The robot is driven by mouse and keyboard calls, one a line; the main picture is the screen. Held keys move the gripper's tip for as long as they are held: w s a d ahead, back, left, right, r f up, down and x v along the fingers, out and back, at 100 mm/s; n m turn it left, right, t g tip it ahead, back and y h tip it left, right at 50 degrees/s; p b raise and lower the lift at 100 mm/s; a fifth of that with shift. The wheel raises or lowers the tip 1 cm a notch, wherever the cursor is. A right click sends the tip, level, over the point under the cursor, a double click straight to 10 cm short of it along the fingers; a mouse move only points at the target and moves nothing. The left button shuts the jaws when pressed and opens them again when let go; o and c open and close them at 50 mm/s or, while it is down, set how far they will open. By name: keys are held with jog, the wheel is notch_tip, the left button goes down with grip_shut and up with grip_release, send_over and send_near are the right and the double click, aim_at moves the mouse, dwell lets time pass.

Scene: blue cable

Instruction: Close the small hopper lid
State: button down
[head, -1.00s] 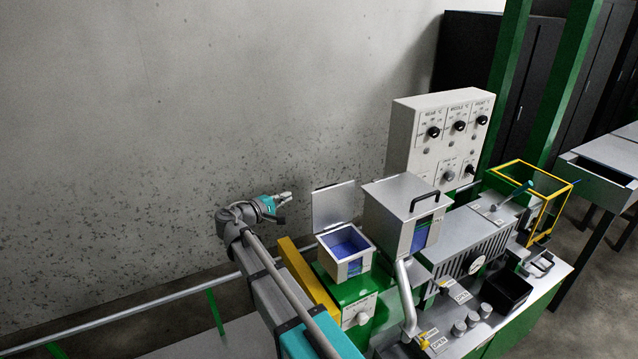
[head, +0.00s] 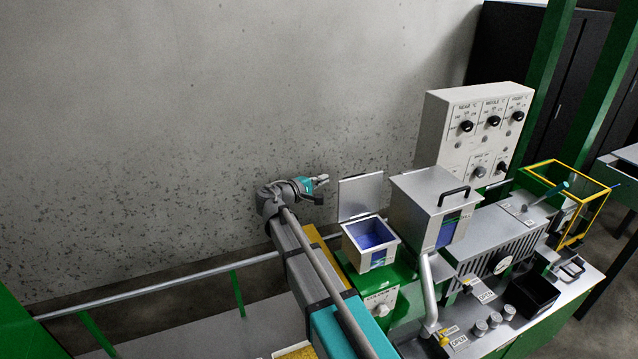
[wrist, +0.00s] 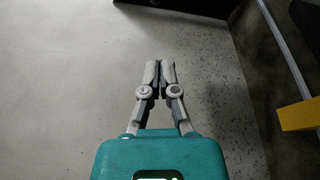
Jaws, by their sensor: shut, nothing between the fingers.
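The small hopper (head: 355,252) is an open grey box with blue material inside, on the green machine body. Its lid (head: 361,197) is a flat grey plate standing upright at the hopper's back edge, so the hopper is open. My gripper (head: 322,180) is just left of the lid, near its upper edge and apart from it in the picture; the depth between them is hard to tell. In the wrist view my gripper (wrist: 160,66) has its fingers together and empty, with neither the lid nor the hopper in view.
A larger closed hopper (head: 420,220) with a black handle stands right of the small one. The control panel (head: 470,140) rises behind it. A yellow bar (wrist: 298,115) shows at the right of the wrist view. A railing (head: 150,294) runs along the wall at left.

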aim_at(356, 193)
jog(key=x, duration=0.7)
jog(key=s, duration=0.4)
jog(key=shift+d+r, duration=0.35)
jog(key=shift+r, duration=0.05)
jog(key=shift+s+d, duration=0.1)
jog(key=shift+d, duration=0.15)
